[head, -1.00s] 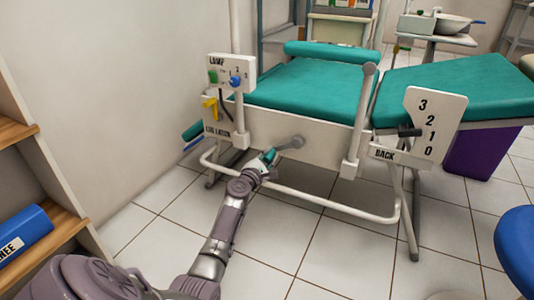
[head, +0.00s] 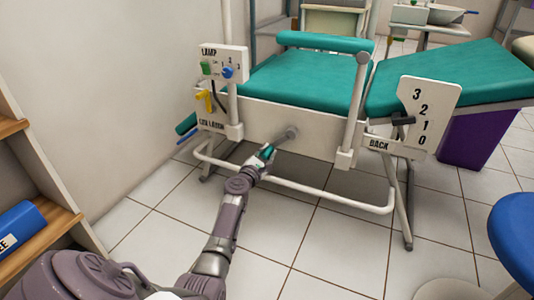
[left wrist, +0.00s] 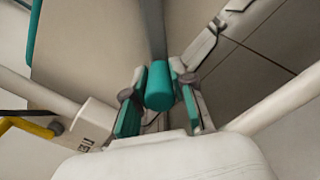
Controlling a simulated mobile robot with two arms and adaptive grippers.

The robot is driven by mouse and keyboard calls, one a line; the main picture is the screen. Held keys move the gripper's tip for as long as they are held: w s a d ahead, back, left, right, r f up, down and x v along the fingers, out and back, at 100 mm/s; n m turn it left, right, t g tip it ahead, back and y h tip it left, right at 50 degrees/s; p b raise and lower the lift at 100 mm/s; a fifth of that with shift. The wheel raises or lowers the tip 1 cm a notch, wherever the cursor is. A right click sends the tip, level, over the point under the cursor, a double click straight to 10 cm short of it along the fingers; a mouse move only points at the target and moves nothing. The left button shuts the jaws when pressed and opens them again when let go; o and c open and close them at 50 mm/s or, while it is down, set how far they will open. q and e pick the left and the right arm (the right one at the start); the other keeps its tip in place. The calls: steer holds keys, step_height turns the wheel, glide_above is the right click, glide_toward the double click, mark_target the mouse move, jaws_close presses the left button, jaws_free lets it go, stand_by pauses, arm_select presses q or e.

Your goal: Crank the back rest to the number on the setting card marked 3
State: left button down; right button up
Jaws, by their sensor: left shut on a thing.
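The back rest (head: 455,75) is a teal pad sloping up to the right. A white plate (head: 437,92) marked BACK carries 3, 2, 1, 0 from top to bottom. A black pointer (head: 403,119) sits roughly between 2 and 1; its exact reading is hard to tell. The crank hub (head: 291,132) is on the chair's side panel. My left gripper (head: 267,153) is shut on the teal crank handle (left wrist: 159,86), which lies between its fingers in the left wrist view. I see no setting card marked 3. My right gripper is out of view.
A lamp box (head: 222,62) with green and blue knobs and a yellow leg latch lever (head: 204,101) are left of the crank. A white tube rail (head: 320,196) runs low along the chair. A shelf (head: 40,235) is at left, a blue stool (head: 515,240) at right.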

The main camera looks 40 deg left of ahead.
arm_select(q)
steer(key=c, duration=1)
jaws_free()
steer(key=shift+f, duration=0.15)
steer(key=shift+o, duration=0.2)
steer(key=shift+s, duration=0.15)
steer(key=v, duration=1.1)
steer(key=shift+s+d, duration=0.2)
steer(key=shift+s, duration=0.2)
